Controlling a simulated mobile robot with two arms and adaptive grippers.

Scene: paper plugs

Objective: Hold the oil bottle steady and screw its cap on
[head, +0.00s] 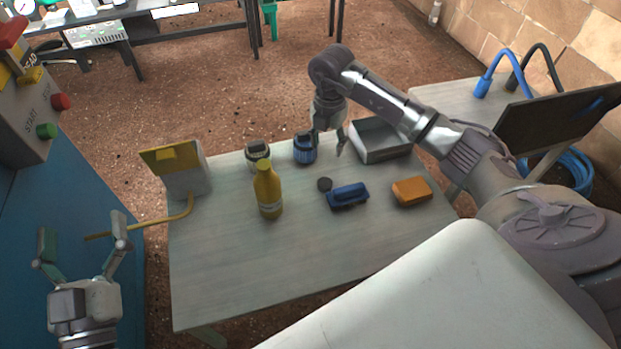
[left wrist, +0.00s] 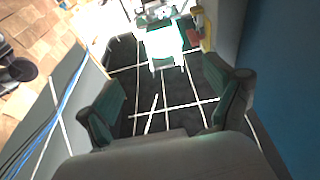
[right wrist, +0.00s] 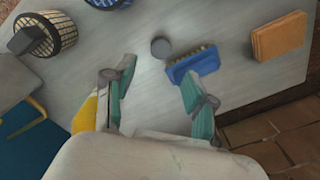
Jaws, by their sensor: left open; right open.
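The yellow oil bottle (head: 268,192) stands upright on the table, left of its middle. Part of it shows at the left of the right wrist view (right wrist: 86,113), behind a finger. A small dark round cap (head: 324,184) lies on the table right of the bottle; it also shows in the right wrist view (right wrist: 161,48). My right gripper (head: 328,146) is open and empty above the table, behind the cap in the head view. My left gripper (head: 82,243) is open and empty, off the table to the left.
A blue brush (head: 348,196) lies beside the cap, with an orange sponge (head: 411,190) further right. A blue container (head: 304,149), another container (head: 257,151) and a grey tray (head: 362,148) stand at the back. A yellow-topped grey box (head: 190,177) is at the left edge. The table's front is clear.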

